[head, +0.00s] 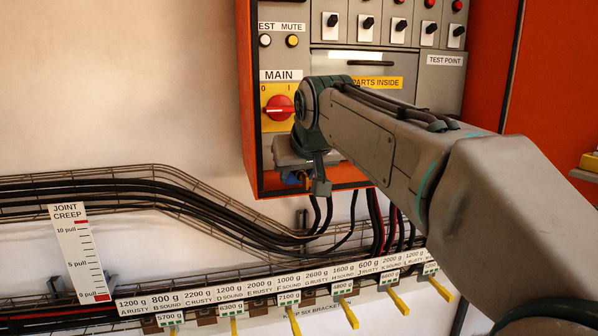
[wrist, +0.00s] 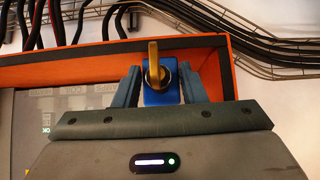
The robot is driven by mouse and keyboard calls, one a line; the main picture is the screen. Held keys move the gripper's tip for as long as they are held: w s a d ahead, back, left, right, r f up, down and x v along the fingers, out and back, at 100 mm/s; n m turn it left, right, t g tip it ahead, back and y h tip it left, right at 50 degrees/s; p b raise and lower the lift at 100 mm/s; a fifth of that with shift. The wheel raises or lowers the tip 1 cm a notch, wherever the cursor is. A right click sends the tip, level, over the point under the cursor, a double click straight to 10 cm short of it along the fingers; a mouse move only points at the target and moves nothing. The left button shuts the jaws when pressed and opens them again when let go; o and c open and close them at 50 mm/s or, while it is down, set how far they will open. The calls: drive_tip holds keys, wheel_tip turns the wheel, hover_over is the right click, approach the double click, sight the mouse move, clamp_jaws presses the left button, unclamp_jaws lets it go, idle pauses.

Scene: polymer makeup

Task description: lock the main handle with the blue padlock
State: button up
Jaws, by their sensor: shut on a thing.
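The main handle (head: 281,109) is a red rotary knob on a yellow plate under the "MAIN" label, at the left of the panel. Its white line lies roughly level. The blue padlock (wrist: 158,94) sits between the fingers of my gripper (wrist: 159,80), with its brass-coloured shackle pointing away from the gripper. In the head view, a bit of the blue padlock (head: 290,178) shows under my wrist, below the handle and near the panel's lower edge. My gripper is shut on it. My arm hides the handle's right side surroundings, and the handle is not visible in the wrist view.
The orange cabinet (head: 249,150) frames the grey panel, with a row of switches (head: 368,22) above. Black cables (head: 180,195) and a wire tray run below left. Labelled brackets with yellow levers (head: 397,301) line the bottom.

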sight(294, 183)
drive_tip(key=shift+w+a+p, duration=0.25)
drive_tip(key=shift+w+p, duration=0.25)
drive_tip(key=shift+w, duration=0.35)
drive_tip(key=shift+w+a+p, duration=0.2)
drive_tip(key=shift+w+p, duration=0.3)
drive_tip(key=shift+w, duration=0.3)
drive_tip(key=o, duration=1.3)
drive_tip(key=shift+w, duration=0.1)
drive_tip(key=shift+o, duration=0.2)
drive_tip(key=v, duration=1.4)
drive_tip(key=shift+p, duration=0.35)
drive_tip(key=shift+f, duration=0.15)
